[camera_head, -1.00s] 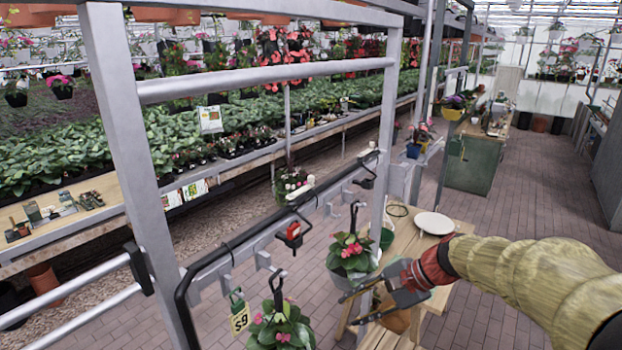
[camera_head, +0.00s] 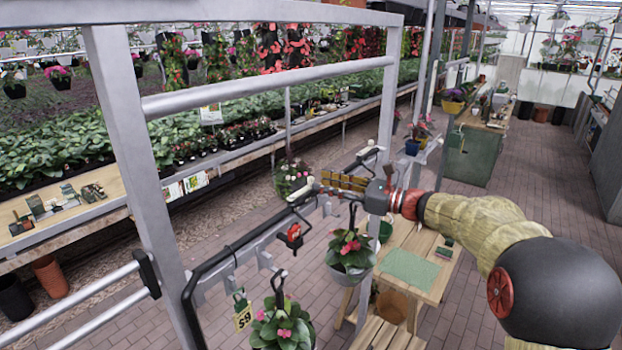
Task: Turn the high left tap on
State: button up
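A metal frame stands in front of me with a black pipe rail across it. A tap with a small white handle (camera_head: 301,196) sits on this rail to the left. A second white handle (camera_head: 368,152) sits higher and farther right in the picture. My gripper (camera_head: 323,185) reaches in from the right, past the frame's right post, with its fingers pointing left. Its tips are close to the left white handle; whether they touch it is unclear. The fingers look roughly parallel, but how far they are apart is too small to tell.
A red-handled item (camera_head: 293,236) hangs below the rail. Potted pink flowers hang on hooks, one (camera_head: 350,252) under my gripper and one (camera_head: 283,328) lower left. A wooden table (camera_head: 432,285) stands behind the right post. Brick floor is open at the right.

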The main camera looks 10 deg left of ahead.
aim_at(311, 180)
jog(key=shift+p+x, duration=0.55)
jog(key=shift+x, duration=1.9)
jog(key=c, duration=0.3)
jog(key=c, duration=0.4)
grip_shut()
